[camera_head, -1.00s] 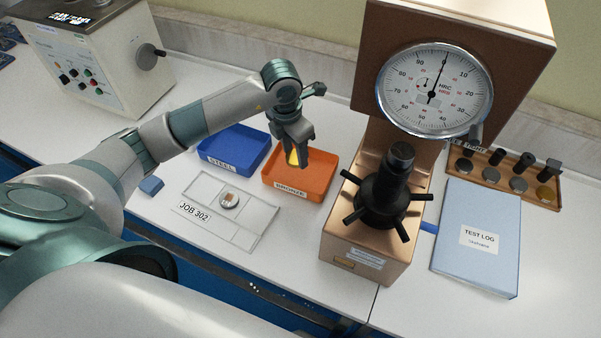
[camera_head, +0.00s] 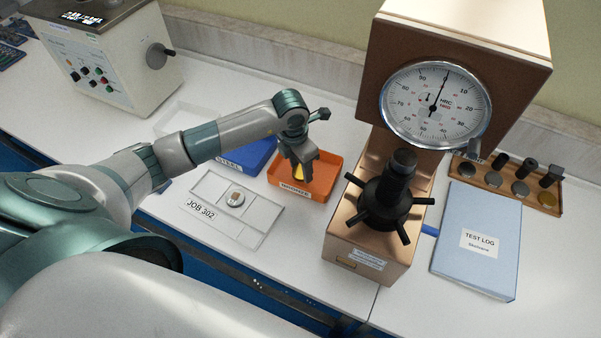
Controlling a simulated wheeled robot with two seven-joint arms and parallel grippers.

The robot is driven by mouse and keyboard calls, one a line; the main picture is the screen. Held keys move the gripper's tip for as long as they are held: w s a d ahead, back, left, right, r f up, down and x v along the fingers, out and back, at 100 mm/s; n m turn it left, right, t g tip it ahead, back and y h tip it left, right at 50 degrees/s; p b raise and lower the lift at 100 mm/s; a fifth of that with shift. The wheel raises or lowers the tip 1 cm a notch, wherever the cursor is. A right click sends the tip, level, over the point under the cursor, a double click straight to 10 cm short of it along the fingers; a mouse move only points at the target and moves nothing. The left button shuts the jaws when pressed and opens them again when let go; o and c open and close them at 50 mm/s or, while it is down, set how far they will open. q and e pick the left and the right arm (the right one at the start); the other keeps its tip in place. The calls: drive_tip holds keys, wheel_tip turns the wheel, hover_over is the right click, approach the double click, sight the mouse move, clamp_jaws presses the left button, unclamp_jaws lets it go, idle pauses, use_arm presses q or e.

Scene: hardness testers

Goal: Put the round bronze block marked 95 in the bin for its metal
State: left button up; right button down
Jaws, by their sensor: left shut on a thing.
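The orange bin labelled BRONZE (camera_head: 325,178) stands left of the big tester. My left gripper (camera_head: 302,174) is shut on a yellowish bronze block (camera_head: 299,172), held low over the bin's inside. The gripper hides most of the block, and its mark cannot be read. I cannot tell whether the block touches the bin floor. The blue bin labelled STEEL (camera_head: 240,160) is just left of the orange one, partly behind my arm. My right gripper is not in view.
The brown hardness tester (camera_head: 375,240) stands close right. A blue test log (camera_head: 475,240) and a wooden tray (camera_head: 480,181) with several pieces are farther right.

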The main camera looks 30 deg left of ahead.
sight(300, 172)
use_arm(q)
drive_tip(key=shift+f, duration=0.3)
wheel_tip(300, 172, down, 3)
drive_tip(key=shift+r+p, duration=0.2)
drive_tip(key=shift+p, duration=0.5)
drive_tip(key=shift+f, duration=0.25)
drive_tip(key=shift+f, duration=0.1)
drive_tip(key=o, duration=1.4)
